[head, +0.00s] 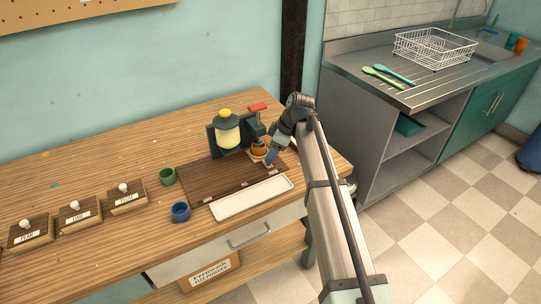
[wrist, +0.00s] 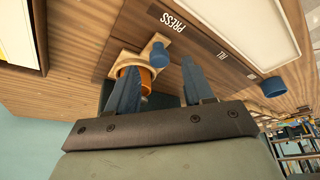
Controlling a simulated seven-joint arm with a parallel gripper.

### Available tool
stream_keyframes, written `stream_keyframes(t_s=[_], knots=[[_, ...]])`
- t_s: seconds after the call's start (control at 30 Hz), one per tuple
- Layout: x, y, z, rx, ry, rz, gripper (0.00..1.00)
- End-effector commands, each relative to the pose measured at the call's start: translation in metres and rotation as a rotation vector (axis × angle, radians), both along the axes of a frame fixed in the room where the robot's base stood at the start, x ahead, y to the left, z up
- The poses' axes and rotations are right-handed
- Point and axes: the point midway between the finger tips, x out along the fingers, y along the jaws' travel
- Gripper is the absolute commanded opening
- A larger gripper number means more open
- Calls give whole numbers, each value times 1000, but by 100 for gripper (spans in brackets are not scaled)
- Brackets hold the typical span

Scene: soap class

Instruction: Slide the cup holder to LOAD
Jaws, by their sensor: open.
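The cup holder is a pale wooden slide (wrist: 124,60) with a blue knob (wrist: 159,53) and an orange cup (wrist: 146,79). In the head view, the orange cup (head: 259,151) stands at the right of the brown board (head: 217,181), by the press. In the wrist view, the holder is beside the word PRESS (wrist: 172,22). My gripper (wrist: 160,62) is open, with the knob showing between its two blue fingertips. Whether they touch it, I cannot tell. In the head view, my gripper (head: 270,160) is over the holder and hides part of it. No LOAD label is readable.
The press (head: 229,132) with a yellow tank and red handle stands behind the board. A white tray (head: 238,199) lies along its front. A green cup (head: 167,177) and a blue cup (head: 181,212) stand at its left. Labelled wooden blocks (head: 76,212) are farther left.

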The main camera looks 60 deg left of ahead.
Motion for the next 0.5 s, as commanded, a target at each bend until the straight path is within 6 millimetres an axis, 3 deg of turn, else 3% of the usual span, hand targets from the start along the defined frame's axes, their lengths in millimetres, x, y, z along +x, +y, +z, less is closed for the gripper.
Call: stream_keyframes(t_s=[0.2, 0.5], knots=[[-5, 6, -20, 0, 0, -1, 52], [-7, 7, -25, 0, 0, -1, 52]])
